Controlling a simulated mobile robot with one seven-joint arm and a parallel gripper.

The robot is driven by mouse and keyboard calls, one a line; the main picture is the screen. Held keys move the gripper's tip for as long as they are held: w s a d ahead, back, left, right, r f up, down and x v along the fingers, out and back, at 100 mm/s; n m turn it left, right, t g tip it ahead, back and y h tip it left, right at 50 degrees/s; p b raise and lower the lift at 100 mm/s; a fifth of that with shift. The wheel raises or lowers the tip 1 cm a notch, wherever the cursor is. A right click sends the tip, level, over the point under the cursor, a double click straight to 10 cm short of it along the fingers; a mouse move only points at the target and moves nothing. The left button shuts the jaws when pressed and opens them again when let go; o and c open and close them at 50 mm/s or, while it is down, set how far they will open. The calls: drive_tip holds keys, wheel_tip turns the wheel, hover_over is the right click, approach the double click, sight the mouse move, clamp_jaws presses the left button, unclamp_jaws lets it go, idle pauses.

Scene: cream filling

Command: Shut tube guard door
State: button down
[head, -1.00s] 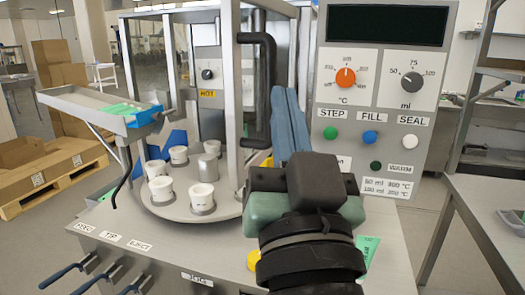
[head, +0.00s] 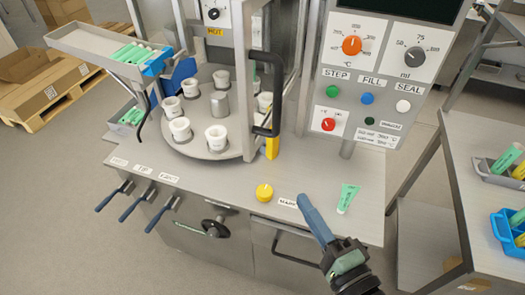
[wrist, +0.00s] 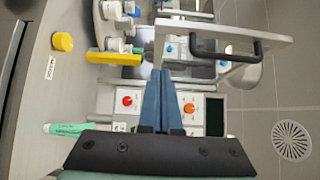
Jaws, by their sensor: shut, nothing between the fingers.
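The guard door is a clear panel in a grey metal frame (head: 243,85) with a black bar handle (head: 272,105), at the front of the tube machine. Its free edge stands out from the cabinet post, over the turntable's right rim, so it looks partly open; I cannot tell the exact gap. The wrist view shows the door frame (wrist: 190,27) and handle (wrist: 225,48) beyond my fingers. My gripper (head: 303,200) is shut and empty, its blue fingers together, low over the front right of the machine top and apart from the handle.
The turntable (head: 170,145) carries several white cups. A yellow block (head: 272,148) stands by the door's lower edge. A yellow knob (head: 264,193) and green tube (head: 347,198) are on the machine top. The control panel (head: 365,75) rises at right; a side table (head: 440,190) stands beyond.

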drive_tip(key=s+a+p+x, duration=0.1)
drive_tip(key=p+x, duration=0.3)
drive_tip(key=x, duration=0.8)
drive_tip(key=shift+a, duration=0.9)
drive_tip(key=shift+w, duration=0.1)
